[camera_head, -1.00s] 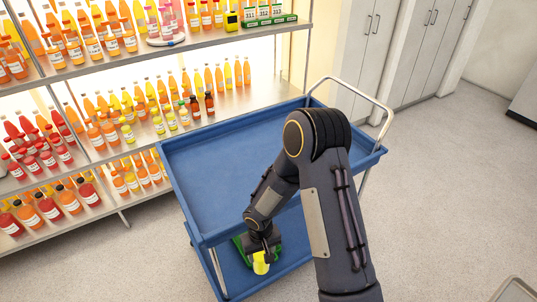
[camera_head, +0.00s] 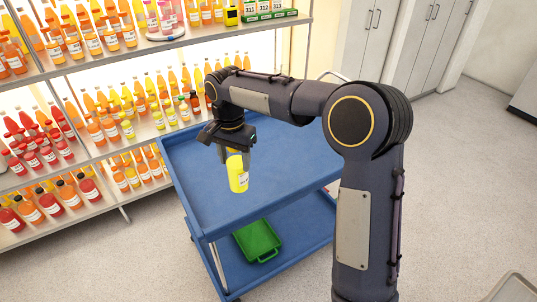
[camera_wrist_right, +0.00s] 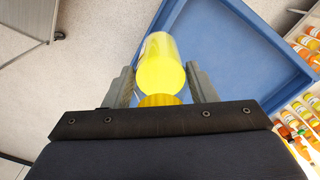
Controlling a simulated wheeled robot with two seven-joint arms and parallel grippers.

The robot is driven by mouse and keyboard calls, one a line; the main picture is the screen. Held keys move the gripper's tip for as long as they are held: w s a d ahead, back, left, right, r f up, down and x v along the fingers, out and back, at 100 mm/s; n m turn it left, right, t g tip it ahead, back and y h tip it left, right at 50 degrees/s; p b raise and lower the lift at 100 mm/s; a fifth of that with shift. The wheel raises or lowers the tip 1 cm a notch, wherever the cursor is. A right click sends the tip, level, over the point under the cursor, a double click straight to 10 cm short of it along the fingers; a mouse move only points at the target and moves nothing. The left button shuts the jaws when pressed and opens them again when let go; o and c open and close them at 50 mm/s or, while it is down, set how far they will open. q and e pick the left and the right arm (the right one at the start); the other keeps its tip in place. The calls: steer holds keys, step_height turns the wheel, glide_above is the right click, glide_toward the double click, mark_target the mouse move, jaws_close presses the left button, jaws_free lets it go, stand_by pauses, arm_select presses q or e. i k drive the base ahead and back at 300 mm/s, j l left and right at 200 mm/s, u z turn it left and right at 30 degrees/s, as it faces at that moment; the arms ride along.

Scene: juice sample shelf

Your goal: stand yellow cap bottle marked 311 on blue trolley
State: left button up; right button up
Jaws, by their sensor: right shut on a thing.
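A yellow bottle (camera_head: 238,176) with a pale label hangs upright in my right gripper (camera_head: 233,152), over the blue trolley's top tray (camera_head: 290,165). My right gripper is shut on it near its top; no number can be read on the label. In the right wrist view the bottle (camera_wrist_right: 160,65) and its yellow cap (camera_wrist_right: 158,100) show between the two fingers, with the tray (camera_wrist_right: 225,35) beyond. Whether the bottle's base touches the tray cannot be told. My left gripper is not in view.
A green bin (camera_head: 258,241) sits on the trolley's lower shelf. The top tray is otherwise clear, with raised rims. A rack of several bottles (camera_head: 110,90) stands at the left, close to the trolley. A green number holder (camera_head: 268,12) is on its upper shelf.

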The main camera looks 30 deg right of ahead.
mark_target(296, 160)
steer(key=i+l, duration=0.75)
steer(key=l, duration=0.25)
